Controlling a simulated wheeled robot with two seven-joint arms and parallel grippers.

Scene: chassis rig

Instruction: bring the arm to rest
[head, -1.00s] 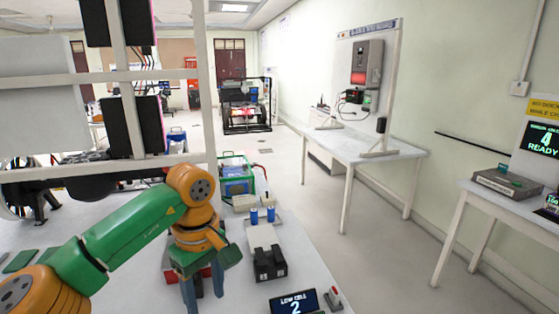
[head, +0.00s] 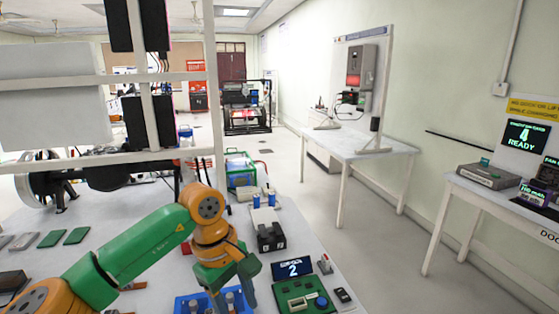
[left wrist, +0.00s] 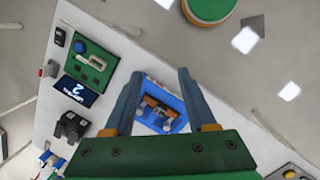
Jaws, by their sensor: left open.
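My left arm, green and orange, comes in from the left in the head view. My left gripper (head: 234,302) points down over the near part of the white table (head: 130,250). In the left wrist view the left gripper (left wrist: 158,84) has its two blue-grey fingers wide apart. Between them shows a blue tray (left wrist: 172,101) with small metallic parts, lower down on the table. Nothing is held. In the head view this tray (head: 180,307) is partly hidden by the gripper. My right gripper is not in view.
Close by stand a display reading 2 (head: 293,268), a green board (head: 304,296) and a black holder (head: 270,237). A white frame (head: 215,110) rises behind the arm. Open floor (head: 340,235) lies right of the table, before another table with chargers (head: 490,178).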

